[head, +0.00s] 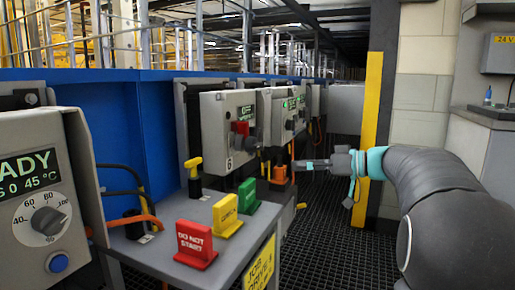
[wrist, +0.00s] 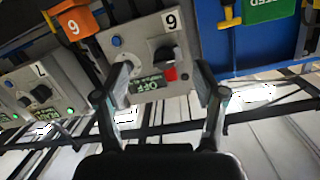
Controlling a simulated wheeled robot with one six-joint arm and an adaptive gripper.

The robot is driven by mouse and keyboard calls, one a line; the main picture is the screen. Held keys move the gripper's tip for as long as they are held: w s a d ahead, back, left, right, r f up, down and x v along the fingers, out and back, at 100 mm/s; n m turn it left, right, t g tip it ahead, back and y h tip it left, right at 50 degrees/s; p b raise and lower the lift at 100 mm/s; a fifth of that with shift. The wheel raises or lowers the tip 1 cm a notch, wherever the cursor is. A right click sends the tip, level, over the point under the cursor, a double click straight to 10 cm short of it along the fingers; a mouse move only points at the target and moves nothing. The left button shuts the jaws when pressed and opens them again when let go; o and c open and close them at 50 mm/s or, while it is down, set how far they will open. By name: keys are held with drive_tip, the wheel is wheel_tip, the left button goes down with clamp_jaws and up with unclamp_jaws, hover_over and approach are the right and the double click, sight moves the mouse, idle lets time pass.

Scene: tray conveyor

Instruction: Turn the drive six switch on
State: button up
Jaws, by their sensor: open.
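The drive six box (head: 213,133) is a grey box with a 6 label, left of centre in the head view. Its red and black rotary switch (head: 240,129) is on the front, near a green display (head: 245,113). The wrist view shows the box upside down, with the switch (wrist: 169,70) and a display (wrist: 146,86) that reads OFF. My gripper (head: 298,164) points left toward the row of boxes, apart from the switch in the head view. In the wrist view my gripper (wrist: 163,82) is open and empty, its fingers framing the switch and display; contact cannot be told.
Red (head: 195,244), yellow (head: 227,216) and green (head: 248,196) signs stand on a grey shelf below the box. A yellow post (head: 369,130) stands behind my arm.

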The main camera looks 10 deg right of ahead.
sight(260, 144)
wheel_tip(260, 144, up, 4)
drive_tip(key=d+n+y, duration=0.1)
drive_tip(key=n+y, duration=0.1)
drive_tip(key=n, duration=0.1)
drive_tip(key=shift+t, duration=0.4)
drive_tip(key=x, duration=1.4)
drive_tip(key=shift+w+d+f, duration=0.25)
drive_tip(key=shift+w+f, duration=0.05)
drive_tip(key=shift+w, duration=0.05)
drive_tip(key=c, duration=1.1)
